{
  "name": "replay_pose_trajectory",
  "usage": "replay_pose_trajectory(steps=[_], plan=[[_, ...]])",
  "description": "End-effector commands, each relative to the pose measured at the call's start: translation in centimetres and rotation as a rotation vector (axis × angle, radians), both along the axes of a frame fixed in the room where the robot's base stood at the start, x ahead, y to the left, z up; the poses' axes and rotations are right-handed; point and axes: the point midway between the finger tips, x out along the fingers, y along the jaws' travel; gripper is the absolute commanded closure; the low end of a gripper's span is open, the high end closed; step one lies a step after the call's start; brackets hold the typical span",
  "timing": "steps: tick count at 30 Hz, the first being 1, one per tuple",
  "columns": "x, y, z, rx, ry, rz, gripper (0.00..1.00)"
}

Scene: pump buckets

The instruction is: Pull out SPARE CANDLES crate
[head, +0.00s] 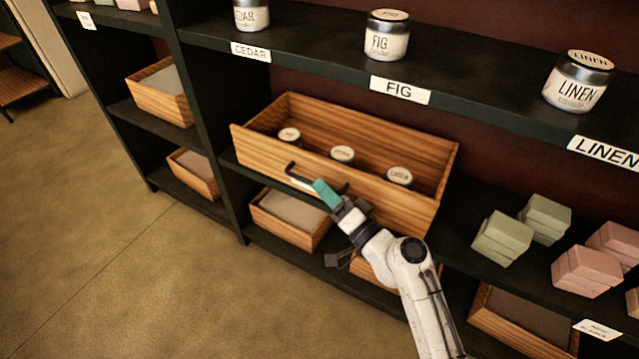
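A long wooden crate (395,207) sits on the middle shelf, its front sticking out past the shelf edge. It holds three lidded candle jars, at the left (289,136), middle (342,155) and right (399,176). No SPARE CANDLES wording is readable on it. A black bar handle (299,178) is on its front wall. My gripper (325,193), with teal fingers, is at the middle of this handle. The fingers look closed together around the bar, and they hide that part of it.
Jars labelled CEDAR (251,15), FIG (386,36) and LINEN (578,81) stand on the shelf above. Green blocks (502,238) and pink blocks (585,270) lie right of the crate. Lower crates (290,218) sit beneath. The floor (130,270) in front at left is clear.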

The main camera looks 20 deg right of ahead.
Motion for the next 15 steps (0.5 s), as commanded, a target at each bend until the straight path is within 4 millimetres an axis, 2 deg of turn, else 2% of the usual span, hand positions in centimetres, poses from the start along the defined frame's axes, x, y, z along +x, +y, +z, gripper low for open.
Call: replay_pose_trajectory(steps=[6, 15], plan=[[1.7, 0.6, 0.3, 0.000, 0.000, 0.001, 0.77], [1.9, 0.6, 0.4, 0.000, 0.000, 0.001, 0.77]])
